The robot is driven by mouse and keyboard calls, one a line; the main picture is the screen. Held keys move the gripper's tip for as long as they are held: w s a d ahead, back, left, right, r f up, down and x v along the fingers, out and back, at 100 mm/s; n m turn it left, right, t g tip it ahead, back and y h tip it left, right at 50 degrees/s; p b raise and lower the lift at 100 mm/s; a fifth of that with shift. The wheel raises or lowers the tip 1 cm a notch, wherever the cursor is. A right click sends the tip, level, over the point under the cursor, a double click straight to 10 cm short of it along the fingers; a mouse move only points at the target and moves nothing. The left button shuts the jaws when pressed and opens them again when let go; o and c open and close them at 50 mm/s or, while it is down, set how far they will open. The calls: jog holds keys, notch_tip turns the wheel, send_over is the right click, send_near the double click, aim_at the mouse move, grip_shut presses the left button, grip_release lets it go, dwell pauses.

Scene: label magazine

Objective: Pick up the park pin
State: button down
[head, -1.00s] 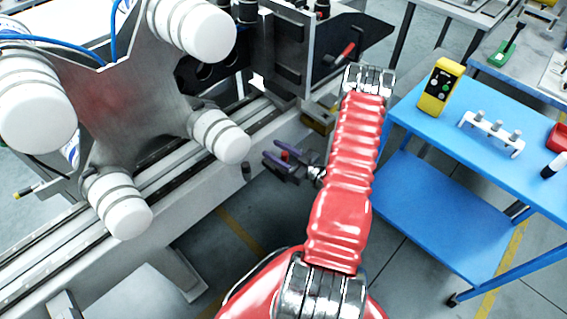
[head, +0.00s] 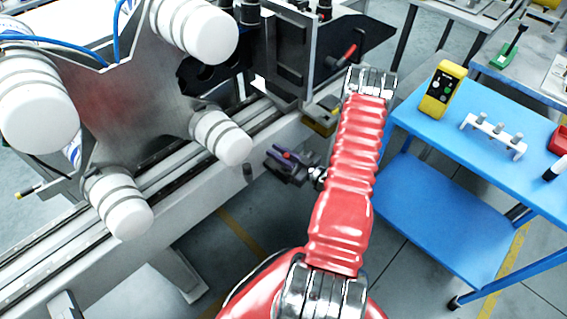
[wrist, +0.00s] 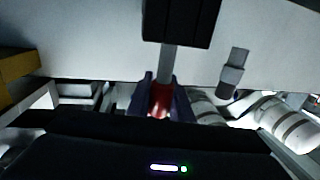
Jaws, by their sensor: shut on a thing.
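The park pin (wrist: 161,99) shows a red grip in the wrist view, with a grey rod running up from it to a black block (wrist: 181,22). I cannot tell how the rod meets the block. My gripper (wrist: 162,92) has its dark purple fingers on both sides of the red grip, shut on it. In the head view my gripper (head: 284,157) is beside the front of the machine bed, with a small bit of red between its fingers. The rest of the pin is hidden there.
A machine bed with rails (head: 170,165) runs along the left. A plate with white rollers (head: 226,137) stands close to my gripper's left. A blue cart (head: 430,215) is on the right, carrying a yellow control box (head: 441,88) and a white rack (head: 493,135). Floor shows between them.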

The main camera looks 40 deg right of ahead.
jog(key=shift+r, duration=0.1)
notch_tip(320, 180, up, 10)
dwell(0.8)
dwell(0.5)
jog(key=shift+s, duration=0.1)
